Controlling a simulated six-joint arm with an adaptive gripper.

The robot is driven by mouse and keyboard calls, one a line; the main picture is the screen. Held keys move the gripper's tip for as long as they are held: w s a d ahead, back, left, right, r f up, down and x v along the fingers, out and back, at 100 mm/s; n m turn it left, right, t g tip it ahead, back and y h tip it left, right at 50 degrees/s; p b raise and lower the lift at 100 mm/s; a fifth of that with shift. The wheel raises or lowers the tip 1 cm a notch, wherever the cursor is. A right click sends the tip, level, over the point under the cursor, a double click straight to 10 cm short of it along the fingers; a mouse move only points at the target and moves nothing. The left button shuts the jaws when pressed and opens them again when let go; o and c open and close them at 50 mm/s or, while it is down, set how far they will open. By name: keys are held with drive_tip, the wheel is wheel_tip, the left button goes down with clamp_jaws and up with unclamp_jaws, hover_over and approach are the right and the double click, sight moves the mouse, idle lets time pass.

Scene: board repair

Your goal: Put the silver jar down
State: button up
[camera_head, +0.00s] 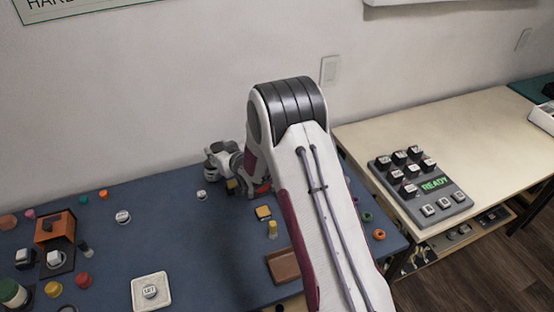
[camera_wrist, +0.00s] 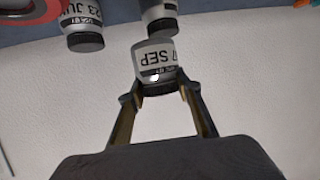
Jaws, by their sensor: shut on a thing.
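In the camera_wrist view, my gripper (camera_wrist: 160,92) is shut on a silver-grey jar (camera_wrist: 154,58) with a dark end. Its pale label reads "7 SEP" upside down, with the first part cut off. The fingers press on the jar's lower part in the picture. In the camera_head view my arm covers much of the area, and I cannot make out the held jar or fingertips there. I cannot tell whether the jar touches the surface under it.
Two similar labelled jars, one at upper left (camera_wrist: 84,22) and one just above the held jar (camera_wrist: 158,14), stand close by in the camera_wrist view. The blue table (camera_head: 205,250) holds a brown tray (camera_head: 283,265), a white square dish (camera_head: 140,293) and several small parts. A keypad (camera_head: 420,184) reads READY.

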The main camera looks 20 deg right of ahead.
drive_tip(key=w+d+r+n+y, duration=0.1)
drive_tip(key=d, duration=0.9)
drive_tip(key=w+d+n+g+y, duration=0.1)
drive_tip(key=w+d+n+y, duration=0.1)
drive_tip(key=d, duration=0.9)
drive_tip(key=shift+d+r, duration=0.25)
drive_tip(key=shift+r, duration=0.1)
drive_tip(key=shift+f, duration=0.1)
drive_tip(key=shift+f, duration=3)
drive_tip(key=shift+f, duration=0.1)
drive_tip(key=shift+f, duration=1.8)
drive_tip(key=shift+f, duration=0.1)
